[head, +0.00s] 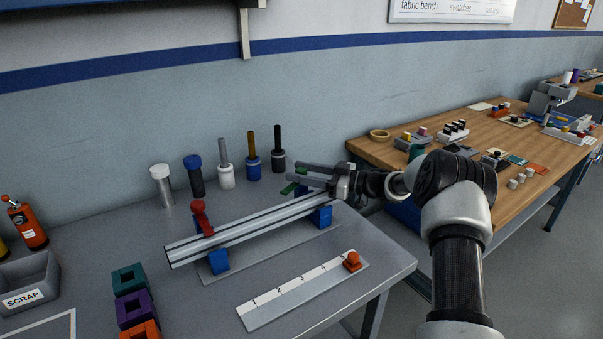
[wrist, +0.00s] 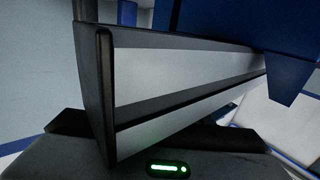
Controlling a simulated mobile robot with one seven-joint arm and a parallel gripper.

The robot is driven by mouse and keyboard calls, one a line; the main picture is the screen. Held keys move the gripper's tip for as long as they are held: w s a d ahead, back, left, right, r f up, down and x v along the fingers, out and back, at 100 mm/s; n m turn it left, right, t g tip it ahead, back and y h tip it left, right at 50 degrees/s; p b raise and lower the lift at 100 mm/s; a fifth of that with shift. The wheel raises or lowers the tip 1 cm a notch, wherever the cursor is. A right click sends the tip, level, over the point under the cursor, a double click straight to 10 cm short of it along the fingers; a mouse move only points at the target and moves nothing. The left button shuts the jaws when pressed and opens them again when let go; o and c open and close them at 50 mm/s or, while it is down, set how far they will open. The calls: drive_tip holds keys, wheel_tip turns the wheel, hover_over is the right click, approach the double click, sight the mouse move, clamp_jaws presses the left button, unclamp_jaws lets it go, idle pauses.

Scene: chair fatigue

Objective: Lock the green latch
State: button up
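The green latch (head: 288,188) is at the far right part of a silver rail (head: 240,229), small and partly hidden by my gripper. My gripper (head: 293,172) reaches in from the right over that part of the rail. Its two fingers look apart, with green showing between and below them. Whether they touch the latch cannot be told. A red latch (head: 201,217) stands upright at the rail's left part.
Blue blocks (head: 219,262) support the rail. Several capped cylinders (head: 226,176) stand behind it. A numbered strip (head: 298,293) with an orange piece (head: 352,261) lies in front. Coloured square blocks (head: 136,307) and a scrap bin (head: 30,283) are at left. A wooden bench (head: 480,150) is at right.

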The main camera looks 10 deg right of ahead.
drive_tip(key=p+v, duration=0.2)
drive_tip(key=v, duration=1.5)
drive_tip(key=shift+s+d, duration=0.15)
drive_tip(key=shift+d, duration=0.05)
